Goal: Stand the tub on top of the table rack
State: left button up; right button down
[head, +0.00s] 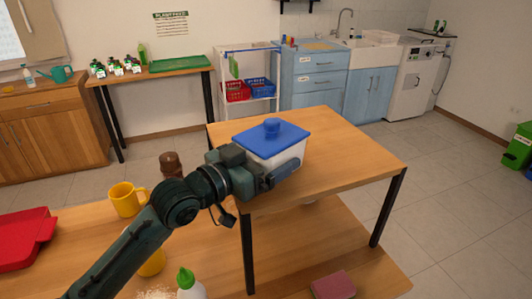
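The tub (288,155) is white with a blue lid and a blue knob. It is upright at the left part of the wooden top of the table rack (345,160), which has black legs. I cannot tell whether its base rests on the top or is slightly above it. My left gripper (280,175) is at the tub's near side, with one finger along its front. The other finger is hidden, so its grip is unclear. My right gripper is not in view.
A yellow mug (126,200), a brown jar (171,164), a green-capped bottle (188,284) and a red case (25,240) are on the table to the left. A dark pink block (333,286) lies in front of the rack. The rack's right part is clear.

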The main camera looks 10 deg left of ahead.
pick_arm(q)
jog(key=shift+o, duration=0.3)
jog(key=shift+r, duration=0.2)
jog(key=b+v, duration=0.2)
jog(key=v, duration=1)
jog(key=shift+f, duration=0.1)
